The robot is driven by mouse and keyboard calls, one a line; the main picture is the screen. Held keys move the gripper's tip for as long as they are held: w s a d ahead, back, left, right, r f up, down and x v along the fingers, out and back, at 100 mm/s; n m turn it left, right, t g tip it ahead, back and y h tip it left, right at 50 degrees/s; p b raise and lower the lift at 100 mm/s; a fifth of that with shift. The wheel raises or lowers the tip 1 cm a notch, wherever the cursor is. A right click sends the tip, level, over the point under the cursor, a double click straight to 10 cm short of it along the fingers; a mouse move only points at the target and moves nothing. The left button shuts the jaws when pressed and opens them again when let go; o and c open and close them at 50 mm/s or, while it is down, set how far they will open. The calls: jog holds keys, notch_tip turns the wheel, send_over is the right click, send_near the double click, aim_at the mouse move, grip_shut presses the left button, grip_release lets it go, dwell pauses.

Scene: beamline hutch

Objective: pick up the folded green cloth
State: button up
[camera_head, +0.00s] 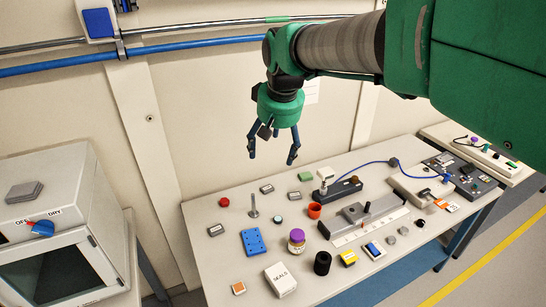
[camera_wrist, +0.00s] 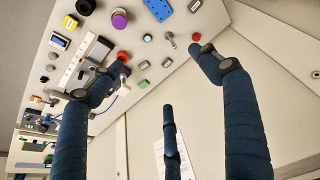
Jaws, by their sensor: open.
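In the wrist view a pale shape beside the left finger may be the same thing, but I cannot tell. A smaller, darker green piece (camera_head: 305,176) lies just left of it and also shows in the wrist view (camera_wrist: 143,84). My gripper (camera_head: 273,150) is open and empty, above the table's back edge by the wall, left of the cloth and well apart from it. Its fingers (camera_wrist: 170,90) spread in the wrist view.
A black device (camera_head: 340,190) and an orange cup (camera_head: 314,211) stand close in front of the cloth. A thin upright post (camera_head: 253,203), a red button (camera_head: 224,202) and a blue plate (camera_head: 253,242) lie left. A blue cable (camera_head: 365,167) runs right of it. The wall is close behind.

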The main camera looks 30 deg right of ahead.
jog(key=w+d+f+p, duration=0.1)
jog(key=w+d, duration=0.3)
jog(key=w, duration=0.3)
jog(key=w+d+f+p, duration=0.1)
jog(key=w+d, duration=0.2)
jog(key=w, duration=0.4)
jog(key=m+g+p, duration=0.1)
jog(key=g+p, duration=0.3)
jog(key=p, duration=0.2)
send_over(305, 175)
notch_tip(305, 175, down, 32)
jog(key=shift+d+y, duration=0.15)
jog(key=shift+y, duration=0.15)
jog(key=shift+f, duration=4.3)
